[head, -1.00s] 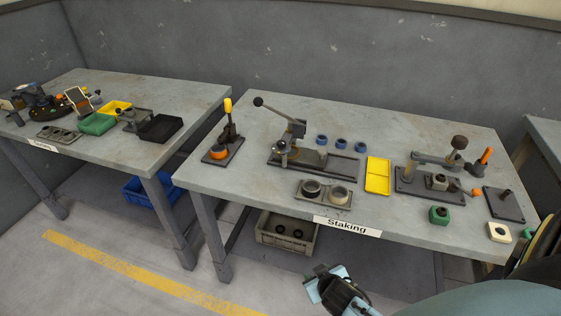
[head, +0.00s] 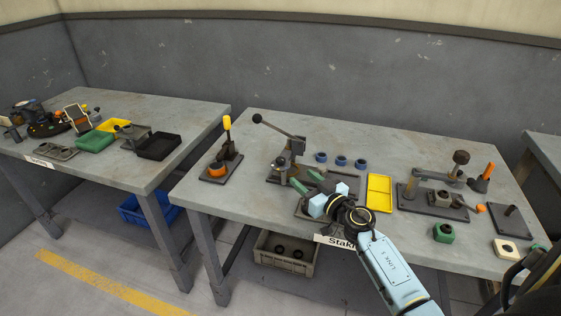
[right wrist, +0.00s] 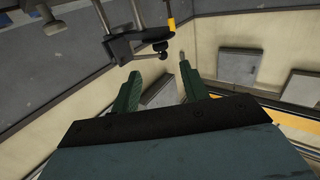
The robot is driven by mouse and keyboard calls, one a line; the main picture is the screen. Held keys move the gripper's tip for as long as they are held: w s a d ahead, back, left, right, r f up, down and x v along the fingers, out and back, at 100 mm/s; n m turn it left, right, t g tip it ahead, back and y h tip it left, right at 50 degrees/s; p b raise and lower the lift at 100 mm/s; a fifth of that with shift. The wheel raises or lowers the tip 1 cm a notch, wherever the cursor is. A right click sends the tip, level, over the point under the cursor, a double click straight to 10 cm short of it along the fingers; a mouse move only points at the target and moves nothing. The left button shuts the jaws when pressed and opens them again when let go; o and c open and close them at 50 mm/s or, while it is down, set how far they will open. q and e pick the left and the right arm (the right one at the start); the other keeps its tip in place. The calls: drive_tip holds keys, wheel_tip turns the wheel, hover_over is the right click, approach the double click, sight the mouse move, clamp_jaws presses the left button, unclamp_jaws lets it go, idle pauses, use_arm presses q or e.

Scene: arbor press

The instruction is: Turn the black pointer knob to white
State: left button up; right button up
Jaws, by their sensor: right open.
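I cannot make out a black pointer knob or a white mark for certain in either view. The arbor press (head: 296,148), with a black ball on its long lever, stands on the Staking table (head: 235,193). My right gripper (head: 304,179) is open and empty, in front of the press and over the grey two-ring fixture, which it partly hides. In the right wrist view its two green fingers (right wrist: 157,78) stand apart with nothing between them. My left gripper is not in view.
A yellow-handled tool (head: 222,152) stands left of the press. Blue rings (head: 341,160) lie behind, and a yellow tray (head: 379,193) lies to the right. A lever fixture (head: 432,177) and a green block (head: 443,232) are further right. The left table (head: 140,181) holds trays.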

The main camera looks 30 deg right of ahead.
sight(283, 162)
drive_tip(key=w+b, duration=0.1)
drive_tip(key=w, duration=0.2)
drive_tip(key=w+b, duration=0.1)
drive_tip(key=w, duration=0.3)
drive_tip(key=w+b, duration=0.2)
drive_tip(key=w, duration=0.2)
drive_tip(key=shift+w+a, duration=0.25)
drive_tip(key=shift+a, duration=0.15)
drive_tip(key=shift+w, duration=0.15)
drive_tip(key=c, duration=0.9)
